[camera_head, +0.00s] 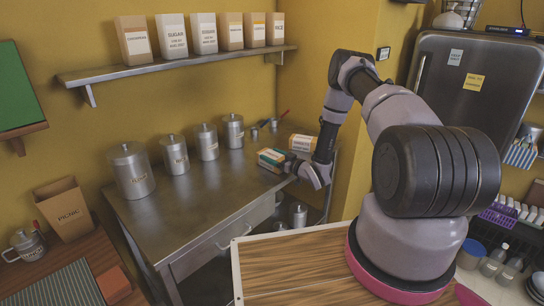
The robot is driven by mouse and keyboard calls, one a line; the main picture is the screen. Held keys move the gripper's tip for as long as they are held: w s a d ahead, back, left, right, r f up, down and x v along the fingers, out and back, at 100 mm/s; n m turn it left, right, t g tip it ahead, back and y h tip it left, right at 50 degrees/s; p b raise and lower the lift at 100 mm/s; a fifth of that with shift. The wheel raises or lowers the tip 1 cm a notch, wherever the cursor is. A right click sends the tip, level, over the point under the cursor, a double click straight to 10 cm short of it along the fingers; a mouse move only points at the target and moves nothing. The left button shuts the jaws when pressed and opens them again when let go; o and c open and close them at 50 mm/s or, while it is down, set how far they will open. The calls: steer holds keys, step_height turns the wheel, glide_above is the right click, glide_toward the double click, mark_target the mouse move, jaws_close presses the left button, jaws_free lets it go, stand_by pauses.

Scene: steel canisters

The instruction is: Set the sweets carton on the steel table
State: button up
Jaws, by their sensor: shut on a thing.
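A small carton (269,157) with orange, white and teal faces is at my gripper (290,167), near the right end of the steel table. I take it for the sweets carton, but its print is too small to read. My gripper is shut on it, reaching in from the right, and its fingertips are partly hidden. The carton shows against the top of the steel table (215,192). I cannot tell whether it touches the top or hangs just above it.
Several lidded steel canisters (131,171) stand along the table's back. A pale box (302,144) with a yellow part lies just behind the carton. A wall shelf (175,66) with several labelled boxes hangs above. The table's middle and front are clear.

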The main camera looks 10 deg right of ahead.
steer(key=o, duration=1.3)
steer(key=shift+f, duration=0.15)
steer(key=shift+c, duration=0.2)
steer(key=shift+o, duration=1.1)
